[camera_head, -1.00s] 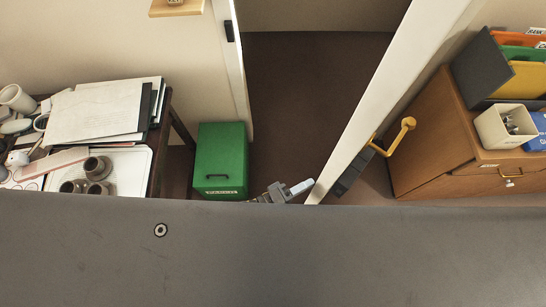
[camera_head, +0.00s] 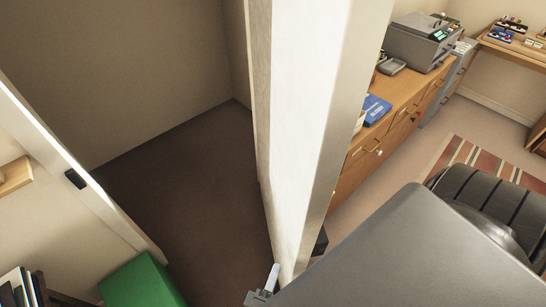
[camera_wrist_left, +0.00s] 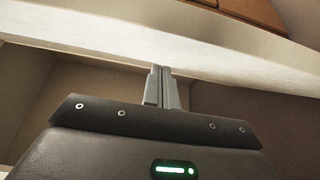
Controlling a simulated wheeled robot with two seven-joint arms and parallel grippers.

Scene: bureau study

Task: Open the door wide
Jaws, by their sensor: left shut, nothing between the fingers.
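The white door (camera_head: 303,130) stands ajar in the middle of the head view. A wide gap separates it from the pale door frame (camera_head: 70,170) with its dark strike plate on the left. My left gripper (camera_head: 268,277) is at the door's lower near end, on the gap side. In the left wrist view its fingers (camera_wrist_left: 163,85) are shut and empty, with their tips at the pale door (camera_wrist_left: 150,50); I cannot tell if they touch. The brass handle is hidden now. A dark piece (camera_head: 320,242) shows low beside the door. My right gripper is not identifiable.
A green box (camera_head: 140,284) stands near the frame at lower left. A wooden cabinet (camera_head: 385,125) with a printer (camera_head: 420,42) lies right of the door. The dark floor (camera_head: 190,195) in the doorway is clear.

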